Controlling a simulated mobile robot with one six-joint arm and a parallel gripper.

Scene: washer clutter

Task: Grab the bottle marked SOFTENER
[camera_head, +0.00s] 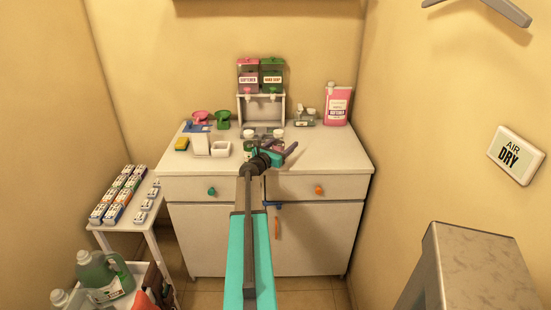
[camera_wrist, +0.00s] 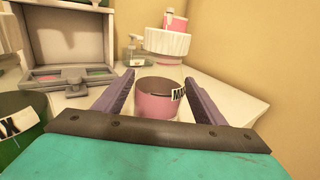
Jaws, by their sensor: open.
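A pink bottle (camera_head: 338,104) with a white label reading SOFTENER stands upright at the back right of the counter, by the wall. A pink dispenser (camera_head: 248,77), also marked SOFTENER, sits on the white stand at the back. My gripper (camera_head: 287,152) is open and empty over the middle of the counter, left of and nearer than the bottle. In the wrist view, my gripper's fingers (camera_wrist: 158,77) flank a pink cup (camera_wrist: 158,104); contact cannot be told. Beyond it are a white ribbed object (camera_wrist: 167,42) and a pink container (camera_wrist: 174,22), partly hidden.
A green dispenser (camera_head: 272,76) stands beside the pink one. A small clear spray-type bottle (camera_head: 304,117) is left of the pink bottle. A green cup (camera_wrist: 18,125) is at left. The counter's right front (camera_head: 335,155) is clear.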

